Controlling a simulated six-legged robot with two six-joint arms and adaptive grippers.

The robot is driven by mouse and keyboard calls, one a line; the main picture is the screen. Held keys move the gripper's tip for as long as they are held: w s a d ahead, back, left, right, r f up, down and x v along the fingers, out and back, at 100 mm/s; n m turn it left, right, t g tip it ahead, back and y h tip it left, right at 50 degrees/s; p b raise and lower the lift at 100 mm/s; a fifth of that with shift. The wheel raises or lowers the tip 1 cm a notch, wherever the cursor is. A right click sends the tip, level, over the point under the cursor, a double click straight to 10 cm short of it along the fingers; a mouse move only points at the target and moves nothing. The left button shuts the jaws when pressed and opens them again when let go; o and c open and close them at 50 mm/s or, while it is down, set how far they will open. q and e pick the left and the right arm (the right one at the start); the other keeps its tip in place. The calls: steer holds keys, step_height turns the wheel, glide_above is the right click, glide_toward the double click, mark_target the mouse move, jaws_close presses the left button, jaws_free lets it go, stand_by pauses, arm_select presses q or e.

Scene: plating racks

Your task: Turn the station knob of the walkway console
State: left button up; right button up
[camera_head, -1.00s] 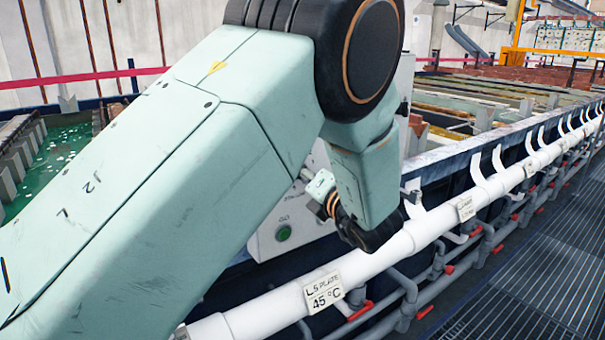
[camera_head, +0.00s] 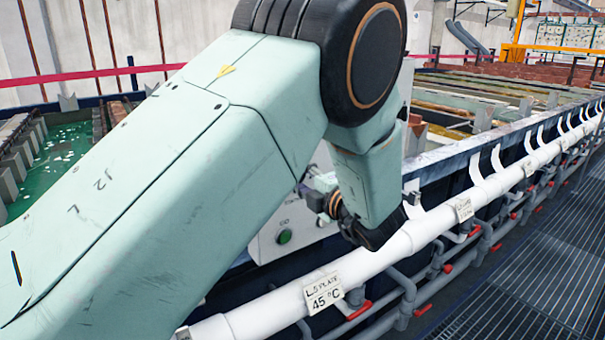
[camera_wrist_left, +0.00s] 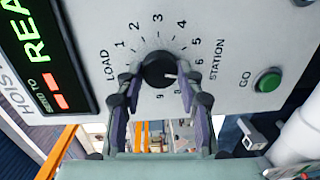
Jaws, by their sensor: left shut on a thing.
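The station knob (camera_wrist_left: 159,69) is a round black knob with a white pointer mark, on the grey console panel (camera_wrist_left: 228,40). My left gripper (camera_wrist_left: 160,82) is shut on the knob, one finger on each side. The pointer mark points right and slightly down, toward the right finger. Printed marks run around the knob from LOAD through 1 to 6, with 8 and 9 below; the spot between 6 and 8 is covered by the finger. In the head view my left arm hides the knob, and the gripper (camera_head: 322,190) shows only partly.
A green GO button (camera_wrist_left: 267,82) sits right of the knob, and shows in the head view (camera_head: 284,237). A display (camera_wrist_left: 45,45) with green and red characters is at left. A white pipe (camera_head: 395,245) runs in front of the tanks. Grated walkway (camera_head: 520,290) lies clear at right.

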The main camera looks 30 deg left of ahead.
arm_select(q)
steer(key=m, duration=0.1)
steer(key=m+p, duration=0.2)
steer(key=m, duration=0.1)
steer(key=shift+w+r+g, duration=0.1)
steer(key=shift+r+g, duration=0.2)
steer(key=m+p, duration=0.3)
steer(key=m, duration=0.1)
steer(key=shift+g, duration=0.3)
steer(key=m+p, duration=0.1)
steer(key=m, duration=0.2)
steer(key=shift+w+f+g+p, duration=0.1)
steer(key=shift+g+p, duration=0.2)
steer(key=shift+p, duration=0.05)
steer(key=shift+f+m+y+p, duration=0.1)
steer(key=shift+m+y+p, duration=0.3)
steer(key=shift+m, duration=1.1)
steer(key=o, duration=1.2)
steer(key=shift+f, duration=0.15)
steer(key=shift+c, duration=0.2)
